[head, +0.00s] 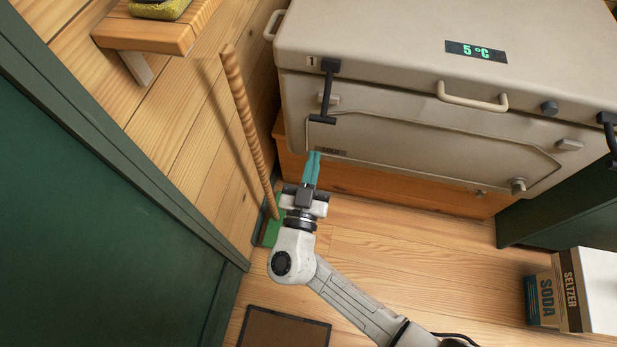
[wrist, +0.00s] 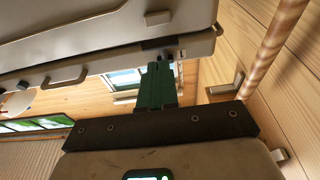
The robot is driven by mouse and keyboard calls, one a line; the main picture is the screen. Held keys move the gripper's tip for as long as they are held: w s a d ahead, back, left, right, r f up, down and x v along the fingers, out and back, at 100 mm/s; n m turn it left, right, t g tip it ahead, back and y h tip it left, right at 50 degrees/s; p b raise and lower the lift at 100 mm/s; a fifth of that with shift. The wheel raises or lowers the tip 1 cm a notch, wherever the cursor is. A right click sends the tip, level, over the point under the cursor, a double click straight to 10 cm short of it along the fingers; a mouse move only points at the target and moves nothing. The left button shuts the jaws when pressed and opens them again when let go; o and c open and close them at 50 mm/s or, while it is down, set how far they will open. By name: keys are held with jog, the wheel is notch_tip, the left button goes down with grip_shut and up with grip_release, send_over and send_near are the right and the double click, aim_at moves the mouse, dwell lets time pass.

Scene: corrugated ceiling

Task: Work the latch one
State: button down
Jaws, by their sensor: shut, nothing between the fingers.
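Latch one is a black strap-like latch (head: 327,92) at the left of the beige cooler's (head: 400,128) front, beside the label "1". It hangs from the lid edge down over the body, and its lower end has a black crossbar. My gripper (head: 315,155), with teal fingers, is shut and empty. Its tips are below the crossbar, apart from it in the head view. In the wrist view the fingers (wrist: 158,70) point up toward the cooler's (wrist: 110,45) edge, near a small dark part that I cannot clearly identify.
A second black latch (head: 608,135) is at the cooler's right. The lid has a handle (head: 472,98) and a "5 °C" display (head: 476,50). A broom handle (head: 248,125) leans at the left, near a wooden shelf (head: 160,30). Soda boxes (head: 570,290) stand at lower right.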

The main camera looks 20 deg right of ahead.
jog(key=p+x, duration=0.1)
jog(key=x, duration=0.5)
jog(key=shift+w+d, duration=0.2)
jog(key=shift+w, duration=0.1)
jog(key=w+d+f+t+b, duration=0.1)
jog(key=b, duration=0.9)
jog(key=w+d+f+t+h+b, duration=0.1)
jog(key=w+f+b, duration=0.1)
jog(key=b, duration=0.9)
jog(key=shift+w+d+f+h, duration=0.2)
jog(key=shift+w+d+h, duration=0.1)
jog(key=shift+w+d, duration=0.05)
